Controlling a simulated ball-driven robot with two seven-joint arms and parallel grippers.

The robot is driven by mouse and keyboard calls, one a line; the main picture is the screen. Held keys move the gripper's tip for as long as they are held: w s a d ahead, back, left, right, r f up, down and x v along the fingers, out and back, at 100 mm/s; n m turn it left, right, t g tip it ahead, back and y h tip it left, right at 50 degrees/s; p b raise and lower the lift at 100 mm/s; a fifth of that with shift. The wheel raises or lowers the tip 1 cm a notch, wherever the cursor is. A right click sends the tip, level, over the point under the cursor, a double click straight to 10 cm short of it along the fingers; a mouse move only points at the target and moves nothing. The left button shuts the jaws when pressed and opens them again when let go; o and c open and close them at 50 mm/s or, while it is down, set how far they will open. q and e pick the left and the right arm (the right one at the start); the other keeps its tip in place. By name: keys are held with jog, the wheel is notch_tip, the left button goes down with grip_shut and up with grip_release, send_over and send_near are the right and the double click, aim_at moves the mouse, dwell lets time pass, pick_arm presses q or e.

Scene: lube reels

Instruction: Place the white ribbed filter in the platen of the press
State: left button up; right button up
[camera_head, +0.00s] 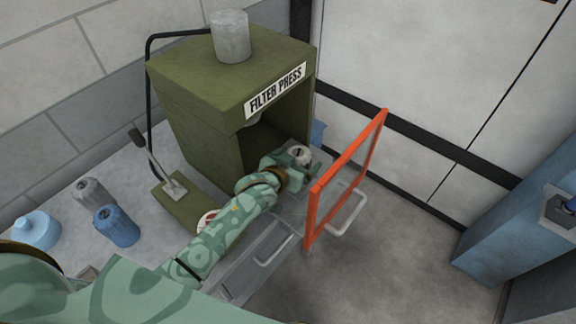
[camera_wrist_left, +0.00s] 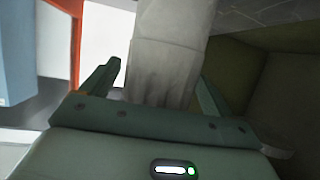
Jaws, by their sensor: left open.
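The green filter press (camera_head: 195,120) stands on the grey bench with its front opening facing right. Its orange-framed clear door (camera_head: 313,220) is swung open. My left gripper (camera_head: 287,158) is at the opening, with its jaws open around the white ribbed filter (camera_head: 301,153). In the left wrist view the filter (camera_wrist_left: 165,65) stands between the two fingers, with visible gaps beside it. Its far end runs out of that view. The platen is hidden or cannot be made out behind my gripper and arm. My right gripper is not in view.
A grey ribbed filter (camera_head: 90,192), a blue ribbed filter (camera_head: 115,226) and a light-blue container (camera_head: 37,231) stand at the left on the bench. A lever (camera_head: 152,158) rises beside the press. A blue cabinet (camera_head: 520,240) stands at the right. The floor between is clear.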

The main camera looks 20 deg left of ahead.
pick_arm(q)
jog(key=p+v, duration=0.1)
jog(key=v, duration=1)
jog(key=shift+p, duration=0.35)
dwell(0.5)
